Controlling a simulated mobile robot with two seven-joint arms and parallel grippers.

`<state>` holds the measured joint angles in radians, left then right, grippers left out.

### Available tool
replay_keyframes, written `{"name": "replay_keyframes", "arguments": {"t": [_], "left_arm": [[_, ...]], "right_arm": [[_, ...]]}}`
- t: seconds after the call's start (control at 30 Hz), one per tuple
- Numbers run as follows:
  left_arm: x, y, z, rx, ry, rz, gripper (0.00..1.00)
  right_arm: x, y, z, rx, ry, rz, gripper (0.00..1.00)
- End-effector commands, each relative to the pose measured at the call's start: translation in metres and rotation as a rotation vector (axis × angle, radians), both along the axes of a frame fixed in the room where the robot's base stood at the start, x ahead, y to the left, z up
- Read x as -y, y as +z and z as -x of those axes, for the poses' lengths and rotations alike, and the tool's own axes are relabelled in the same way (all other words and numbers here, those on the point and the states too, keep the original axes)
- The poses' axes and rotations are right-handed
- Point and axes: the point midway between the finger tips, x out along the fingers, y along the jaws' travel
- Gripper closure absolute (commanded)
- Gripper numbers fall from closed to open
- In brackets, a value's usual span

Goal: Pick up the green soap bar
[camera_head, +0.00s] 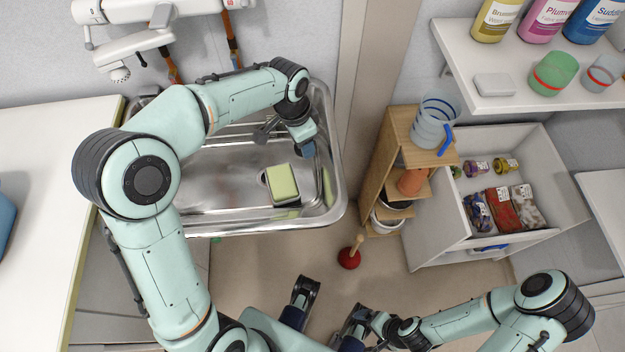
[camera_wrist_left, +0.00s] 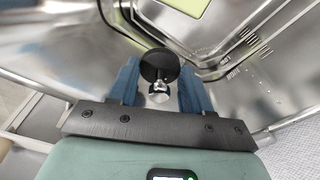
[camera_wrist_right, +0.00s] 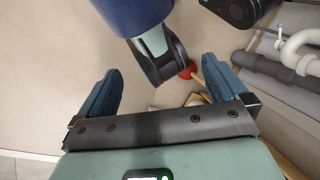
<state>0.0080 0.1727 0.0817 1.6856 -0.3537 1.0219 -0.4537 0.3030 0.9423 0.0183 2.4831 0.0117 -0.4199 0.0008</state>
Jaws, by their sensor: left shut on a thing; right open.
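A light-green block with dark sides (camera_head: 282,184) lies in the metal sink (camera_head: 230,205), near its drain; I cannot tell whether it is the green soap bar or a sponge. Its green edge also shows at the top of the left wrist view (camera_wrist_left: 187,5). My left gripper (camera_head: 307,150) is over the sink's right part, beyond and apart from the block. In the left wrist view it is shut on a black disc with a shiny metal knob (camera_wrist_left: 159,70), like a drain stopper. My right gripper (camera_wrist_right: 163,70) is open and empty, low over the floor.
A wooden rack (camera_head: 392,150) stands right of the sink. A red plunger (camera_head: 349,257) stands on the floor. An open white drawer (camera_head: 440,215) holds several packets. A shelf (camera_head: 455,45) carries bottles, cups and a pale bar (camera_head: 494,85). A white counter (camera_head: 50,200) is at left.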

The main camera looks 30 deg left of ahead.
Motion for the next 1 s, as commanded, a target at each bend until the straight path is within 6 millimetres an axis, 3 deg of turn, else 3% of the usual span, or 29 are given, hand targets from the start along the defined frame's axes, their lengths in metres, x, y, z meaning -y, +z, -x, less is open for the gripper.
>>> {"name": "replay_keyframes", "arguments": {"t": [0.5,0.87,1.0], "left_arm": [[0.0,-0.129,0.001,-0.005,-0.002,0.0,0.82],[0.0,-0.163,0.001,-0.003,-0.002,0.0,0.82],[0.0,-0.186,0.001,-0.005,-0.002,0.0,0.86]], "right_arm": [[0.001,-0.023,-0.012,0.038,-0.009,0.008,0.0],[0.006,-0.031,-0.022,0.066,-0.021,0.02,0.0],[0.009,-0.038,-0.029,0.087,-0.029,0.03,0.0]]}}
